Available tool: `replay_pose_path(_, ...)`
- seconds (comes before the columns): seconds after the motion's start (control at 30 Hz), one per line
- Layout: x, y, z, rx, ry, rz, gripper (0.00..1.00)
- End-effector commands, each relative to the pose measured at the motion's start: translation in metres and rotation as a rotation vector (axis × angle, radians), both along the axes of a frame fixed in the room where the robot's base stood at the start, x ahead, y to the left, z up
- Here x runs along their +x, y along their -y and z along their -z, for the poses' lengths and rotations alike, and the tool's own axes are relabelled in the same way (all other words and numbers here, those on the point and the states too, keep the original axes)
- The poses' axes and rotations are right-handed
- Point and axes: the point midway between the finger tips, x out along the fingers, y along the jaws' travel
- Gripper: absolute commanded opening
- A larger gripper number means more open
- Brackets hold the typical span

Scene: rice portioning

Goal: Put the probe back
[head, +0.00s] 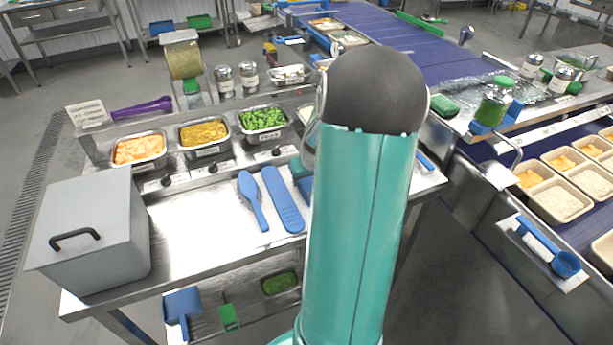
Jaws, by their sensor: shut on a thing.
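My teal arm with its dark grey joint fills the middle of the head view. My gripper is hidden behind it, so its jaws and anything in them do not show. I cannot make out a probe for certain. On the steel worktop (185,235), a blue spoon-like tool (252,200) and a flat blue holder-like piece (283,200) lie side by side, left of my arm. A small teal and blue part shows at my arm's left edge; I cannot tell what it is.
Pans of orange food (138,149), yellow food (203,132) and green peas (263,119) line the worktop's back. A grey lidded box (88,235) stands at left, a purple utensil (142,108) behind. At right, trays (557,203) sit on a conveyor beside a blue scoop (565,263).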

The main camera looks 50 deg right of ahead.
Motion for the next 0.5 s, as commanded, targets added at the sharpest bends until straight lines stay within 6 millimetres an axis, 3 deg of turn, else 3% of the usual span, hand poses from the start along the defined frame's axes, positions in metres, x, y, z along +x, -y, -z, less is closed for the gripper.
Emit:
replay_pose_path(0.03, 0.0002, -0.0002, 0.0004, 0.0, 0.0, 0.0, 0.56)
replay_pose_path(0.1, 0.0003, -0.0003, 0.0002, 0.0, 0.0, 0.0, 0.7)
replay_pose_path(0.13, 0.0003, -0.0003, 0.0002, 0.001, 0.0, 0.0, 0.72)
replay_pose_path(0.5, -0.0001, -0.0002, -0.0063, -0.001, 0.0, 0.0, 0.72)
